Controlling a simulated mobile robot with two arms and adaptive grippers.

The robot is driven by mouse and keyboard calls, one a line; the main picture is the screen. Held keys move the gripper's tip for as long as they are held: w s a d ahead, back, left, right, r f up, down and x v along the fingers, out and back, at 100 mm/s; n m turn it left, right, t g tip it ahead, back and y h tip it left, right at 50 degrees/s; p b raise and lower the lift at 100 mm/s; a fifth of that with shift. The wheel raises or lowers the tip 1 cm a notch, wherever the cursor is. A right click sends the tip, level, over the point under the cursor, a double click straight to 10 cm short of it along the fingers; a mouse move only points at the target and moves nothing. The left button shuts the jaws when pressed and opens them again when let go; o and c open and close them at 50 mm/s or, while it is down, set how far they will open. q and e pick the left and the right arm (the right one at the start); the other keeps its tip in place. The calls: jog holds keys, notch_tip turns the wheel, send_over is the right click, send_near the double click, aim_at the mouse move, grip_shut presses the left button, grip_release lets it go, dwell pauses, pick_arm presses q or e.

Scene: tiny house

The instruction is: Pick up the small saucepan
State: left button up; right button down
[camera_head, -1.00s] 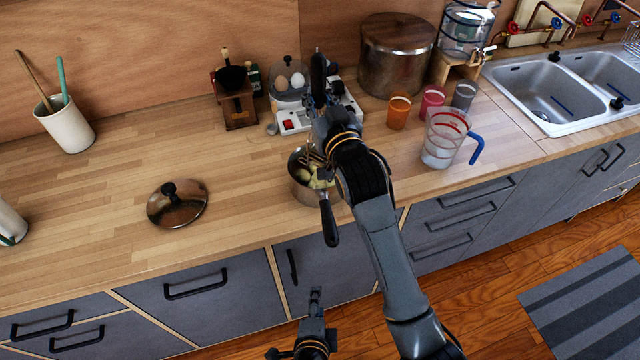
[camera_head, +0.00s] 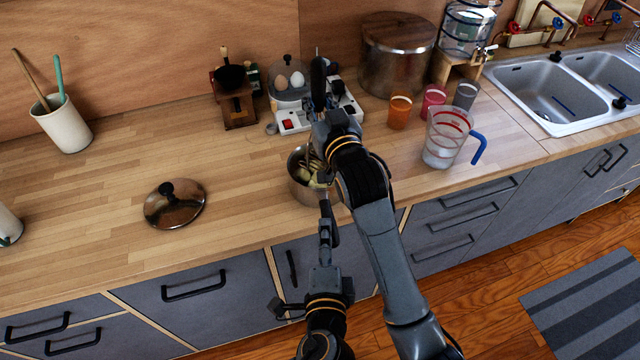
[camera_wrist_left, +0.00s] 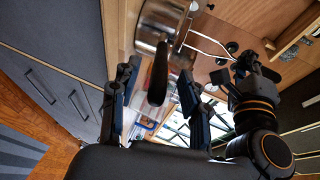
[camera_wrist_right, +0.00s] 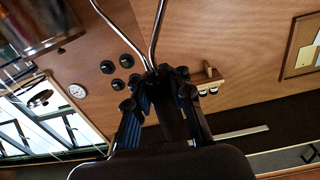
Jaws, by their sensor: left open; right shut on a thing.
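The small steel saucepan (camera_head: 303,190) stands near the counter's front edge, with yellowish chunks inside. Its dark handle (camera_wrist_left: 159,72) points out over the edge; in the head view my left gripper (camera_head: 326,226) mostly covers it. In the left wrist view the handle lies between the two open fingers of my left gripper (camera_wrist_left: 159,82), with the pan (camera_wrist_left: 158,22) beyond. My right gripper (camera_head: 322,120) is above the pan, shut on the black handle of a wire masher (camera_wrist_right: 153,38). The masher's wires reach down to the pan; its lower end is partly hidden.
A lid (camera_head: 174,206) lies on the counter (camera_head: 110,185) left of the pan. An egg cooker (camera_head: 290,80) and a white-and-red device (camera_head: 291,124) stand behind. Cups (camera_head: 399,110) and a measuring jug (camera_head: 445,140) stand to the right. The counter between lid and pan is clear.

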aim_at(328, 203)
pick_arm(q)
jog(key=x, duration=0.2)
jog(key=b+x, duration=0.1)
jog(key=x, duration=0.3)
jog(key=shift+d, duration=0.3)
jog(key=shift+s+r, duration=0.15)
jog(key=c, duration=0.3)
grip_shut()
jog(key=shift+r, duration=0.1)
